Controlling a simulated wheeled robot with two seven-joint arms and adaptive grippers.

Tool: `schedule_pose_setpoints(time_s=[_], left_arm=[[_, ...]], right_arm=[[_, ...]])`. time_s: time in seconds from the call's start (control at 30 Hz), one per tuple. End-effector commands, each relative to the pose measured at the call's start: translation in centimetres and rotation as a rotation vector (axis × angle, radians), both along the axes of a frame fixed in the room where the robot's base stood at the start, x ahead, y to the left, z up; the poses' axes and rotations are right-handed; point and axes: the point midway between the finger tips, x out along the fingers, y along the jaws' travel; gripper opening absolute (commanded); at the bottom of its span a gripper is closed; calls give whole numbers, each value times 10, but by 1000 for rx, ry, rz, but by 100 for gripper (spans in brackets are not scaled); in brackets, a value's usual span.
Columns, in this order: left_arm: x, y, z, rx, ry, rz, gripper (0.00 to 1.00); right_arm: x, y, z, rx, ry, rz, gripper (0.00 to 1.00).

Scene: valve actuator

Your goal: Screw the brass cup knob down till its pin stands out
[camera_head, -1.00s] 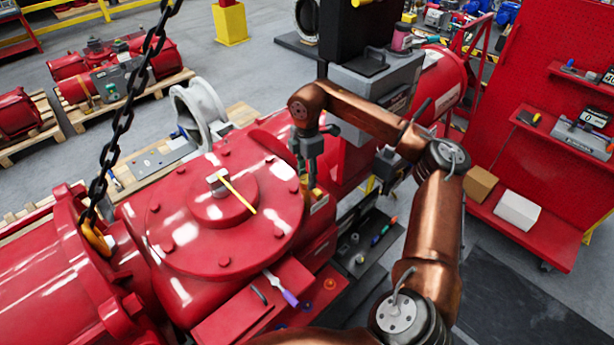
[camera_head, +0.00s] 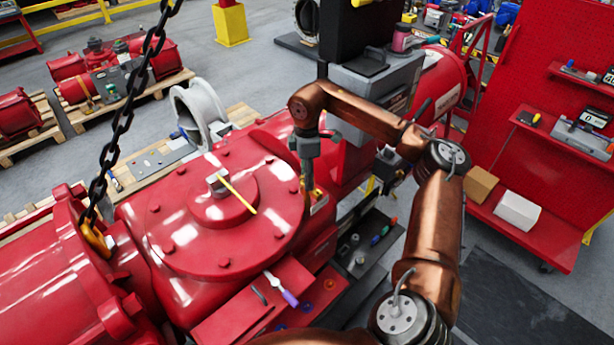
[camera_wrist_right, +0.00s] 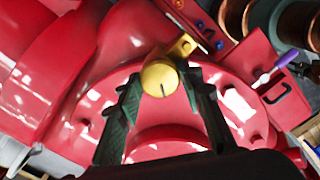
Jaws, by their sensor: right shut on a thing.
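The brass cup knob (camera_wrist_right: 159,78) shows in the right wrist view between the fingertips of my right gripper (camera_wrist_right: 160,82). Its round face has a small dark slot or mark; I cannot tell whether this is the pin. A brass bracket (camera_wrist_right: 183,46) sits just behind it. In the head view my right gripper (camera_head: 308,178) points down at the right side of the red actuator (camera_head: 175,235), shut on the knob. The fingers mostly hide the knob there. My left gripper is not in view.
A yellow pointer (camera_head: 237,194) lies on the actuator's round cover. A purple-handled tool (camera_head: 283,290) lies on a red ledge in front. A chain (camera_head: 124,120) hangs at the left. A grey box (camera_head: 375,85) stands behind the gripper, and a red tool rack (camera_head: 545,130) at the right.

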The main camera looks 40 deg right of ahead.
Motion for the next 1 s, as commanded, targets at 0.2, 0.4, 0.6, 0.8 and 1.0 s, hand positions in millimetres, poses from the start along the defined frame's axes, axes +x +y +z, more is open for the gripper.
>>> schedule_pose_setpoints(time_s=[0.2, 0.4, 0.6, 0.8, 1.0], left_arm=[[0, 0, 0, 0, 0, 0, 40], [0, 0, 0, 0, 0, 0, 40], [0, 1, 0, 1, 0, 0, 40], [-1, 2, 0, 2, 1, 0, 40], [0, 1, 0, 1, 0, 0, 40]], right_arm=[[1, -1, 2, -2, -5, -2, 39], [1, 0, 1, -1, -3, 0, 52], [0, 0, 1, 0, -1, 1, 52], [1, 0, 12, 0, -4, 1, 52], [2, 0, 50, 1, -6, 0, 52]])
